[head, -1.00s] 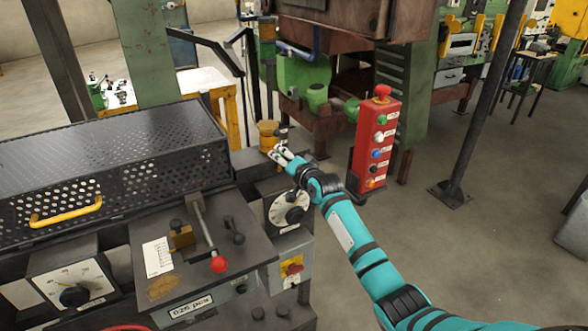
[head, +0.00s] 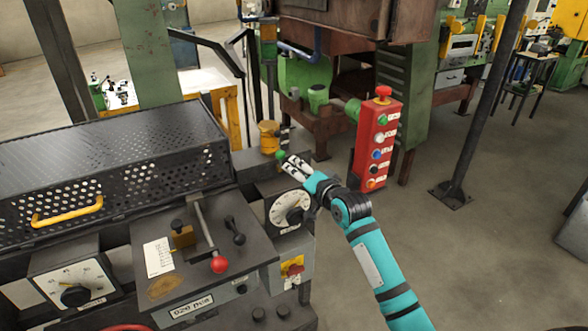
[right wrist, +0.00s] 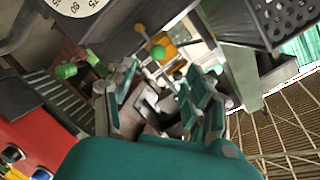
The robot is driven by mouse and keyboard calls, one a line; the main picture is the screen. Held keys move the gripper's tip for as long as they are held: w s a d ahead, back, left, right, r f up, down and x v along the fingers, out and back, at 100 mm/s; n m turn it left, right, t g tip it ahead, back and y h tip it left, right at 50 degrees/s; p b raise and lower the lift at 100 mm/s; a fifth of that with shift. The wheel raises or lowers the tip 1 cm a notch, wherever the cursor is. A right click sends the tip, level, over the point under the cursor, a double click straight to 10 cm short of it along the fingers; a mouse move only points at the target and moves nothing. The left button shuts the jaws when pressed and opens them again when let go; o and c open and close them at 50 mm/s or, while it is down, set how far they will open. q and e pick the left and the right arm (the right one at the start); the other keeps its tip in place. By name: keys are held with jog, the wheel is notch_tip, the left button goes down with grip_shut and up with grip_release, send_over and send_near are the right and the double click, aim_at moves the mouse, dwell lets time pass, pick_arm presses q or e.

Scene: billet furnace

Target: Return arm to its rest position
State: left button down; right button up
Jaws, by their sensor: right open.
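My right arm (head: 376,262) is teal and reaches up from the lower right in the head view. My right gripper (head: 287,162) is at its end, open and empty, beside a small green knob (head: 281,155) and above the dial on the machine's corner. In the right wrist view the open fingers of my right gripper (right wrist: 160,105) show with nothing between them. The green knob (right wrist: 158,52) appears beyond the fingertips there. My left gripper is not in view.
The machine panel with a red-knobbed lever (head: 219,264) and a perforated cover (head: 110,160) lie left. A dark post (head: 480,110) stands right; open floor (head: 500,260) lies around it.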

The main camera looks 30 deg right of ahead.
jog(key=s+a+f+n+g+b, duration=0.1)
jog(key=s+f+n+g, duration=0.3)
jog(key=f, duration=1.2)
jog(key=s+a+f+g+b, duration=0.1)
jog(key=s+f, duration=0.4)
jog(key=f, duration=1.1)
jog(key=s+a+f+n+g+b, duration=0.1)
jog(key=s+f+n+g, duration=0.1)
jog(key=s+f, duration=0.7)
jog(key=s+a+f+n+g, duration=0.1)
jog(key=s+a+f+g, duration=0.1)
jog(key=s+f, duration=0.7)
jog(key=s+a+f+n+g, duration=0.1)
jog(key=s+f, duration=0.4)
jog(key=s, duration=0.5)
jog(key=s+a+f+n+g+b, duration=0.1)
jog(key=s+f, duration=0.4)
jog(key=s, duration=0.6)
jog(key=s+a+f+n+g, duration=0.2)
jog(key=s+f+n+g, duration=0.1)
jog(key=s, duration=0.7)
notch_tip(320, 180, down, 3)
jog(key=shift+s+a+r+n+g+h, duration=0.2)
jog(key=shift+s+n+g+h, duration=0.1)
jog(key=shift+n, duration=0.4)
